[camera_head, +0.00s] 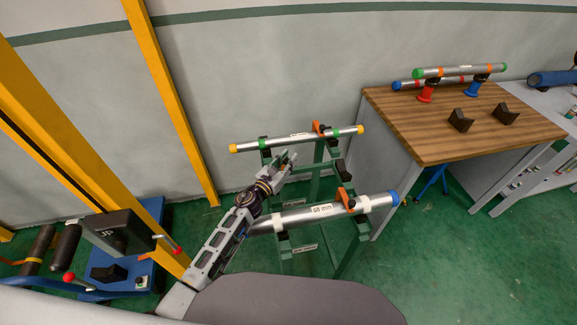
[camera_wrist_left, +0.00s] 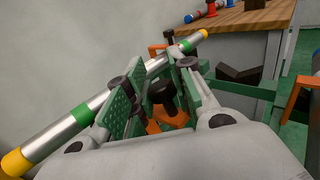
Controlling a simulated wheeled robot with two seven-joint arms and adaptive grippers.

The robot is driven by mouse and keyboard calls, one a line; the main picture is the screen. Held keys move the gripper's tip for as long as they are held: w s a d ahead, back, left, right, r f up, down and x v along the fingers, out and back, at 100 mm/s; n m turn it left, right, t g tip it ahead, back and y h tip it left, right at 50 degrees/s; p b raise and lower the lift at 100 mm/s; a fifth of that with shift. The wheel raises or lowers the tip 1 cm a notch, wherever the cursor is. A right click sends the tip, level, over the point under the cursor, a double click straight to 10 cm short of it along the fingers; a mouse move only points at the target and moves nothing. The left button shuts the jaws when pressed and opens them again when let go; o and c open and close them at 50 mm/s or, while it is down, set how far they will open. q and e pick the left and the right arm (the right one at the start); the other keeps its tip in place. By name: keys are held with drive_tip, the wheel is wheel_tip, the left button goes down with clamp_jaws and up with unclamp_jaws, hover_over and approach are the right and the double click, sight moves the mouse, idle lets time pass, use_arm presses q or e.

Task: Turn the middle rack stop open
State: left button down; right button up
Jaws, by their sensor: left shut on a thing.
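The green pipe rack (camera_head: 337,165) stands in the middle of the head view, with a far and a near pipe lying across it. My left gripper (camera_head: 287,161) reaches in from the left over the rack's middle, between the two pipes. In the left wrist view, the middle rack stop, an orange piece (camera_wrist_left: 176,117), shows low between the green-padded fingers of my left gripper (camera_wrist_left: 160,78), with a black part (camera_wrist_left: 160,91) beside it. The fingers are shut on it. The gripper hides this stop in the head view. My right gripper is not in view.
Orange stops stand upright by the far pipe (camera_head: 280,144) and near pipe (camera_head: 325,211). A wooden-topped bench (camera_head: 440,125) with pipes and black blocks stands right. A yellow post (camera_head: 170,95) and a blue machine base (camera_head: 150,215) are left. Green floor is clear at lower right.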

use_arm(q)
drive_tip(key=w, duration=0.1)
drive_tip(key=w+a+r, duration=0.1)
drive_tip(key=w+b, duration=0.1)
drive_tip(key=shift+w+a+r, duration=0.2)
drive_tip(key=shift+w+r, duration=0.1)
drive_tip(key=shift+w, duration=0.05)
drive_tip(key=shift+w+a+r+b, duration=0.1)
drive_tip(key=shift+w+a+b, duration=0.15)
drive_tip(key=shift+w, duration=0.35)
drive_tip(key=shift+w+a+b, duration=0.15)
drive_tip(key=shift+w+a, duration=0.05)
drive_tip(key=shift+w, duration=0.35)
